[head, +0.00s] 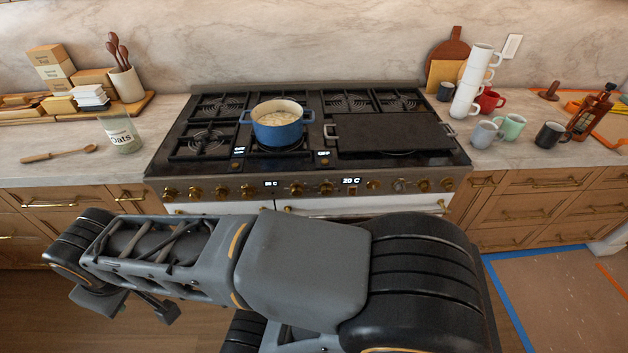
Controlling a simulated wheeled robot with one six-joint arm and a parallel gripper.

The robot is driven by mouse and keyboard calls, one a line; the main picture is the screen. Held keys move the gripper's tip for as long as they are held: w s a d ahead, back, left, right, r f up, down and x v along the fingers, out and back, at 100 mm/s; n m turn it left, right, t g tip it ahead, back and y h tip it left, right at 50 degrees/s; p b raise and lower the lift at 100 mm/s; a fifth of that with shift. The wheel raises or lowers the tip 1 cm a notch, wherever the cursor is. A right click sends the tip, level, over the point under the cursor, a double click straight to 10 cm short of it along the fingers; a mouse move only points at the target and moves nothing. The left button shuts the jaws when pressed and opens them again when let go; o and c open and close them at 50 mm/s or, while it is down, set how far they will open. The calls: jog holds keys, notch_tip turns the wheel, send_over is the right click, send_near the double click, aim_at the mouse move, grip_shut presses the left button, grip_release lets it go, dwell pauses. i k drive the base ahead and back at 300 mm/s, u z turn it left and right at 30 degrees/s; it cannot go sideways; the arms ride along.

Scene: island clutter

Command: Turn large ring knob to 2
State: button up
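The range (310,130) has a row of brass knobs along its front panel, including one near the left end (170,193), one left of centre (297,188), one right of centre (326,187) and one near the right end (447,184). Their labels and settings are too small to read, so I cannot tell which is the large ring knob. My gripper (132,303) shows at the lower left below my folded arm. Its two dark fingers look spread, with nothing seen between them, well short of the knobs and touching none.
A blue pot (278,130) sits on a middle burner, and a dark griddle (385,133) covers the right side. Two displays light the front panel. Mugs (485,134) crowd the right counter; an oats jar (123,136) and wooden spoon (58,154) are on the left.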

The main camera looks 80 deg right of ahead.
aim_at(220, 195)
jog(key=z, duration=2.5)
jog(key=i, duration=0.5)
jog(key=z, duration=0.05)
jog(key=k, duration=0.5)
jog(key=u, duration=0.7)
jog(key=i, duration=0.4)
jog(key=z, duration=0.9)
jog(key=k, duration=0.85)
jog(key=u, duration=0.65)
